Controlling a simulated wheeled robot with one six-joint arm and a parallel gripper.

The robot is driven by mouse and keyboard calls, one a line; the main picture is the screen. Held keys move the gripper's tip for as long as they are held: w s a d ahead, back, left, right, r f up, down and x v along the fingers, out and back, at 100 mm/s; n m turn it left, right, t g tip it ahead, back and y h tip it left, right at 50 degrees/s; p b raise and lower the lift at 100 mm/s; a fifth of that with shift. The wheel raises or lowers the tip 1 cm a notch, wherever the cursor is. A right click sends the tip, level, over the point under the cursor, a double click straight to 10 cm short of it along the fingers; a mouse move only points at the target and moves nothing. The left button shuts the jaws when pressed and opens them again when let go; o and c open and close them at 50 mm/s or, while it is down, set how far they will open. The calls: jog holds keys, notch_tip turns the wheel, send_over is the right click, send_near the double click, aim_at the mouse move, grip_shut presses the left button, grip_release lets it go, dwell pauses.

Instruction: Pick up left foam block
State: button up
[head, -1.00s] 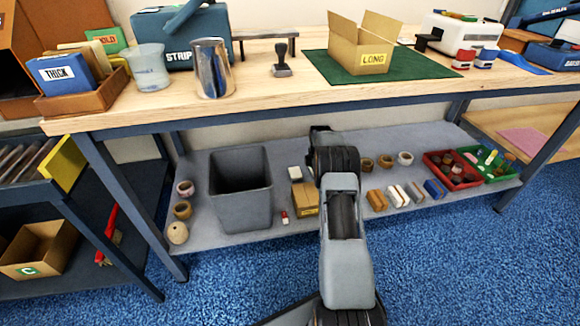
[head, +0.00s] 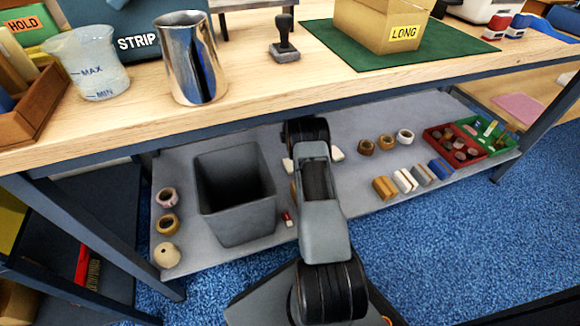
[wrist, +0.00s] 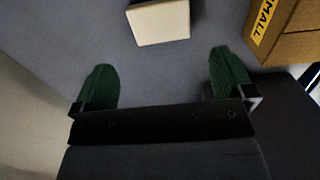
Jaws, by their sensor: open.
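Two pale foam blocks show on the lower grey shelf in the head view, both partly hidden by my arm: the left foam block (head: 288,165) and the right one (head: 337,153). In the wrist view a pale block (wrist: 160,22) lies on the grey shelf at the top centre, cut by the frame edge. My gripper (wrist: 164,77) is open and empty, its two green fingers spread wide. The block is ahead of the gap between them and not touching them. My arm hides the gripper's fingers in the head view.
A small carton (wrist: 290,30) marked SMALL lies right of the block in the wrist view. A grey bin (head: 235,205) stands left of my arm. Tape rolls, several small blocks and red and green trays (head: 455,145) are to the right. The bench top (head: 250,85) overhangs the shelf.

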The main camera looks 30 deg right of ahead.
notch_tip(320, 180, down, 10)
jog(key=b, duration=0.4)
jog(key=shift+w+a+b, duration=0.1)
jog(key=shift+a+b, duration=0.05)
jog(key=shift+b, duration=0.15)
jog(key=c, duration=0.6)
jog(key=shift+r, duration=0.15)
